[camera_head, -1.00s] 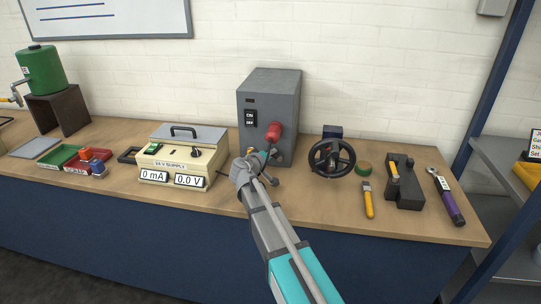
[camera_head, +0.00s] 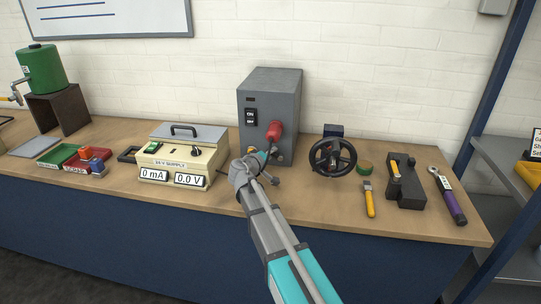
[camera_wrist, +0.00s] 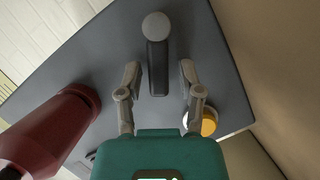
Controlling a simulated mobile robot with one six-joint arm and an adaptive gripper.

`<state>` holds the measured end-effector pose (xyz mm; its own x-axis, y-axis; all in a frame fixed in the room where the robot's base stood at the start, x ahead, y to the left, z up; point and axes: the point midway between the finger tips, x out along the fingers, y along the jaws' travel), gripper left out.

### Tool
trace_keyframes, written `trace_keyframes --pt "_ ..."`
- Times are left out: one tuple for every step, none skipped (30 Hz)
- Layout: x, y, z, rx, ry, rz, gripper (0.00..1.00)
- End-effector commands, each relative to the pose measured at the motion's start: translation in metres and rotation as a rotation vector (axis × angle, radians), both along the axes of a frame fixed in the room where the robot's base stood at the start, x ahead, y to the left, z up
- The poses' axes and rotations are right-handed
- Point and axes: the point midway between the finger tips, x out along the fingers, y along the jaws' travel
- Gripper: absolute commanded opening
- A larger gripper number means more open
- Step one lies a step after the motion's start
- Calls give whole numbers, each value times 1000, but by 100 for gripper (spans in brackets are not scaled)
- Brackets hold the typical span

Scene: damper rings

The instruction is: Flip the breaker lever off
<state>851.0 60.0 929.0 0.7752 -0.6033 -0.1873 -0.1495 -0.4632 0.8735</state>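The grey breaker box (camera_head: 286,118) stands upright at the back of the bench, with an ON/OFF plate (camera_head: 250,117) on its front. A thick red handle (camera_head: 274,131) sticks out of the front; it also shows large at lower left in the wrist view (camera_wrist: 48,128). A dark bar with a round grey end (camera_wrist: 157,55) lies on the grey face in the wrist view. My gripper (camera_wrist: 160,72) is open, one finger on each side of the bar's lower part, with gaps showing. In the head view my gripper (camera_head: 262,158) is close below the red handle; its fingers are partly hidden.
A yellow button (camera_wrist: 208,122) sits beside the right finger. A 24 V supply (camera_head: 180,160) stands left of my arm. A black handwheel (camera_head: 332,157) stands to the right, then a yellow-handled tool (camera_head: 369,199), a dark block (camera_head: 405,188) and a wrench (camera_head: 447,196). The front bench strip is clear.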

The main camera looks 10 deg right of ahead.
Motion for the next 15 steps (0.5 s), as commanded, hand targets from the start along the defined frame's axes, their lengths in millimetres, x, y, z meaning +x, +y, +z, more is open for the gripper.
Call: trace_keyframes --pt "0 0 0 0 0 0 60" --pt "0 0 0 0 0 0 60" --pt "0 0 0 -1 -1 0 60" --pt "0 0 0 -1 -1 0 60" --pt "0 0 0 -1 -1 0 60" --pt "0 0 0 -1 -1 0 60" --pt "0 0 0 -1 -1 0 60" --pt "0 0 0 -1 -1 0 60" --pt "0 0 0 -1 -1 0 60" --pt "0 0 0 0 -1 -1 60" --pt "0 -1 0 0 -1 -1 60" --pt "0 -1 1 2 -2 -1 60" --pt "0 -1 1 5 -3 -1 60" --pt "0 -1 1 9 -3 0 60" --pt "0 -1 2 15 -6 -1 60"
